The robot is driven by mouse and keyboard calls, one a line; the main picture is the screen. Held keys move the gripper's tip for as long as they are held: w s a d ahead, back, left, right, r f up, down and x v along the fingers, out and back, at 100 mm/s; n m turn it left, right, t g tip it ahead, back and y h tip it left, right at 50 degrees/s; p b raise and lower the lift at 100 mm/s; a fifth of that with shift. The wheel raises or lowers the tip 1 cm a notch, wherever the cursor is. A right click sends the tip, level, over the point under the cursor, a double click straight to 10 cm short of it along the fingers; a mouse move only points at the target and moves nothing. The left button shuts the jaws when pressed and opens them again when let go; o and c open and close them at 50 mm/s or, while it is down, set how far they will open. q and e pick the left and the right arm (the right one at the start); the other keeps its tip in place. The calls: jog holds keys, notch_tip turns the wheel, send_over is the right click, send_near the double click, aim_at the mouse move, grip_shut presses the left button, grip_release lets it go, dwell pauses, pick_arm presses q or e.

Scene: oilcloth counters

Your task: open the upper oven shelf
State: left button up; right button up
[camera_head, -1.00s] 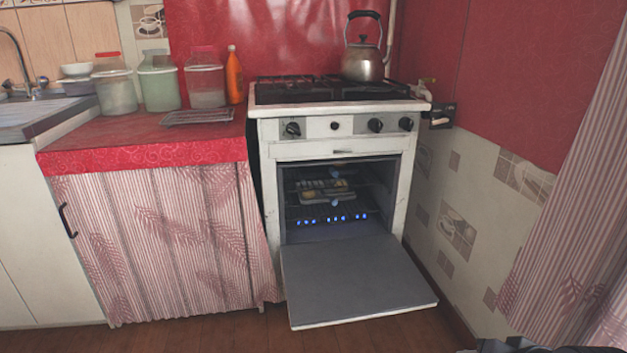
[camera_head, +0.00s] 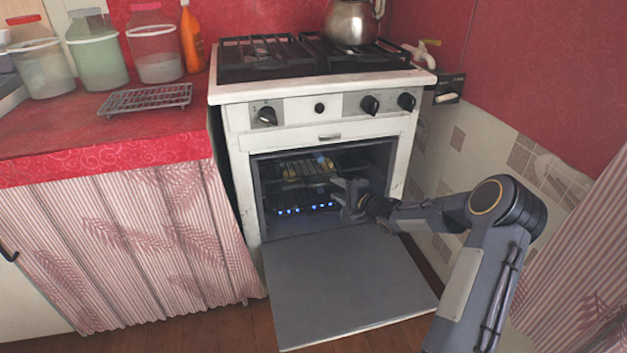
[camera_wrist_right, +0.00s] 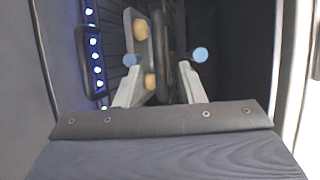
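The oven (camera_head: 323,138) stands with its door (camera_head: 340,285) folded down. The upper oven shelf (camera_head: 300,171) is inside, near the top of the cavity, with pale and yellowish things on it. My right gripper (camera_head: 345,190) reaches into the oven mouth at the right, at about the upper shelf's front. In the right wrist view my right gripper (camera_wrist_right: 163,80) is open, and a dark upright bar (camera_wrist_right: 160,55), seemingly the shelf's front handle, lies between its fingers. I cannot tell whether they touch it. My left gripper is not in view.
Blue lights (camera_head: 305,210) glow low in the oven, near a lower shelf. The lowered door lies under my right arm. A kettle (camera_head: 350,22) stands on the stove top. A red counter (camera_head: 100,152) with jars and a wire rack (camera_head: 146,98) adjoins on the left; a tiled wall is on the right.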

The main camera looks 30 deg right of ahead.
aim_at(327, 184)
jog(key=b+x, duration=0.2)
jog(key=x, duration=0.3)
jog(key=shift+w+a+f, duration=0.15)
jog(key=shift+w, duration=0.45)
jog(key=shift+c, duration=0.4)
grip_shut()
